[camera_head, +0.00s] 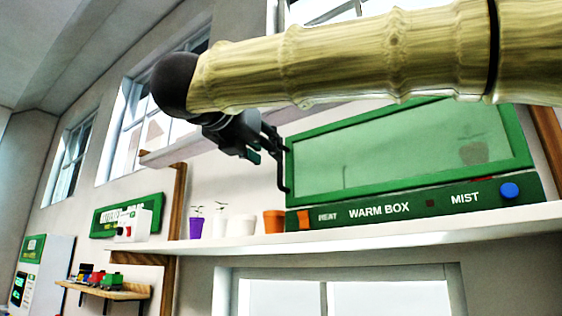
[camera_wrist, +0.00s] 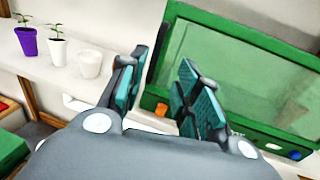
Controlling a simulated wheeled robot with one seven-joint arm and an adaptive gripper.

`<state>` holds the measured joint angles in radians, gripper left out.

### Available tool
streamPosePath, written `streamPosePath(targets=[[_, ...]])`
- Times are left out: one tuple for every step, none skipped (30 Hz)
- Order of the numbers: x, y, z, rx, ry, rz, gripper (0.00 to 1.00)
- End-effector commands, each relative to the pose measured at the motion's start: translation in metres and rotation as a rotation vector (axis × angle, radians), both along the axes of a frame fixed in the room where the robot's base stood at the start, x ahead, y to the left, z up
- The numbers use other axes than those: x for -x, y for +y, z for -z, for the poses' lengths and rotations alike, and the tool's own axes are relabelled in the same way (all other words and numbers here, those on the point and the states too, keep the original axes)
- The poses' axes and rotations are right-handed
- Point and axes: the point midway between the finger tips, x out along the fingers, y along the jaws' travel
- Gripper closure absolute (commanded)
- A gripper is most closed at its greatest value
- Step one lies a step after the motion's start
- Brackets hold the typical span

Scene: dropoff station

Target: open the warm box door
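The warm box (camera_head: 348,213) has a green frame and a pale see-through door (camera_head: 400,155), which looks shut. A dark upright handle (camera_head: 281,172) stands out at the door's left edge. My gripper (camera_head: 262,146) is just left of the handle's upper part in the head view. In the wrist view my gripper (camera_wrist: 162,92) has its two teal-padded fingers apart, with the warm box door (camera_wrist: 240,75) behind and to the right. A dark bar shows between the fingers, probably the handle; I cannot tell whether they touch it.
The box stands on a white shelf (camera_head: 400,235). Left of it are an orange pot (camera_head: 274,221), white pots (camera_head: 240,225) and a purple pot (camera_head: 196,228). The front panel has an orange heat switch (camera_head: 305,218) and a blue mist knob (camera_head: 509,190). My arm crosses above the box.

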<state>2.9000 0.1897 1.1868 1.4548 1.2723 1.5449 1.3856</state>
Motion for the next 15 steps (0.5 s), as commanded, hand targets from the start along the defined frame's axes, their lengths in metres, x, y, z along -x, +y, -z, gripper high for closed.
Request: streamPosePath(targets=[[-0.012, -0.004, 0.000, 0.000, 0.005, 0.002, 0.67], [-0.018, -0.006, 0.000, 0.001, 0.006, 0.002, 0.67], [-0.024, -0.009, 0.001, 0.001, 0.007, 0.003, 0.67], [-0.029, -0.012, 0.001, 0.001, 0.007, 0.003, 0.67], [-0.033, -0.013, 0.001, 0.001, 0.007, 0.003, 0.67], [-0.038, -0.016, 0.000, 0.001, 0.007, 0.003, 0.67], [-0.042, -0.018, 0.000, 0.002, 0.006, 0.002, 0.67], [-0.046, -0.020, 0.000, 0.002, 0.006, 0.003, 0.67], [-0.051, -0.023, 0.000, 0.002, 0.005, 0.004, 0.67], [-0.055, -0.025, 0.000, 0.002, 0.005, 0.005, 0.67], [-0.058, -0.027, 0.000, 0.002, 0.005, 0.006, 0.67], [-0.062, -0.029, 0.000, 0.001, 0.005, 0.006, 0.67], [-0.064, -0.030, 0.000, 0.001, 0.005, 0.005, 0.67], [-0.067, -0.031, 0.001, 0.001, 0.005, 0.005, 0.67], [-0.069, -0.032, 0.001, 0.001, 0.005, 0.004, 0.67]])
